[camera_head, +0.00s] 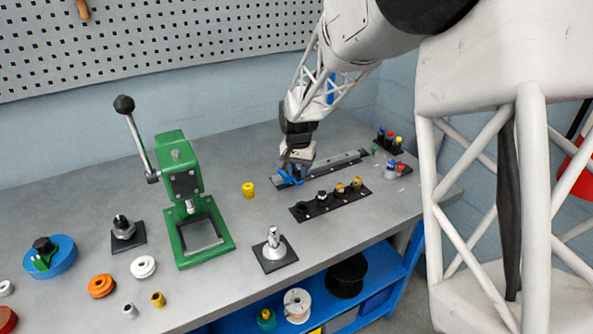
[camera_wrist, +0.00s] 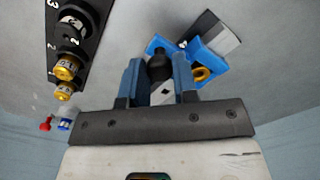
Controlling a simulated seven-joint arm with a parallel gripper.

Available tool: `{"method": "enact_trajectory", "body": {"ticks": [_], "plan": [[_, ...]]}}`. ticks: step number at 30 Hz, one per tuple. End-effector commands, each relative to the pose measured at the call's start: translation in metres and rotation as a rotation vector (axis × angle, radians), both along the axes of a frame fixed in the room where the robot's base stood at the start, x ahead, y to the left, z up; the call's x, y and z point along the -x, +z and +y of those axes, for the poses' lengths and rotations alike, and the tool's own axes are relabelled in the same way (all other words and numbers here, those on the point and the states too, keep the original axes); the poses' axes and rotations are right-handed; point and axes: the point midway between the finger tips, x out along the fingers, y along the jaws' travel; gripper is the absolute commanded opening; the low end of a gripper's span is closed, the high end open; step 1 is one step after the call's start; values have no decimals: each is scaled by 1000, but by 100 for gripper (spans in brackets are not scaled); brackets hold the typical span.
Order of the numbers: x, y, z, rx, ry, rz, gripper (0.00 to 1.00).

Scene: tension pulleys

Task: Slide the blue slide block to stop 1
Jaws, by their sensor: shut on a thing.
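The blue slide block (camera_head: 287,179) sits at the left end of the grey rail (camera_head: 335,164) on the bench. In the wrist view the blue slide block (camera_wrist: 160,46) shows beyond my fingers, with a yellow ring beside its dark upright knob (camera_wrist: 159,66). My gripper (camera_head: 296,169) is low over the block. In the wrist view my gripper (camera_wrist: 157,82) has its two blue fingers on either side of the knob, shut on it. The fingers hide part of the block. No mark for stop 1 can be read on the rail.
A black strip (camera_head: 334,206) with several pegs lies in front of the rail. A yellow cylinder (camera_head: 248,189) and a green press (camera_head: 186,190) stand to the left. Small colored parts (camera_head: 389,140) stand beyond the rail's right end. Bare bench lies between strip and rail.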

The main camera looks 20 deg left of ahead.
Motion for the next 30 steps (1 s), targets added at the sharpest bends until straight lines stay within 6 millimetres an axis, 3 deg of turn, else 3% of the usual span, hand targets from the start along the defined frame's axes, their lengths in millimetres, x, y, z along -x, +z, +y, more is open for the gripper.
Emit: {"method": "enact_trajectory", "body": {"ticks": [8,24,30], "plan": [[-27,1,-27,0,-3,-1,0],[-126,0,-127,0,-4,-1,0],[-154,1,-154,0,-3,-1,0]]}}
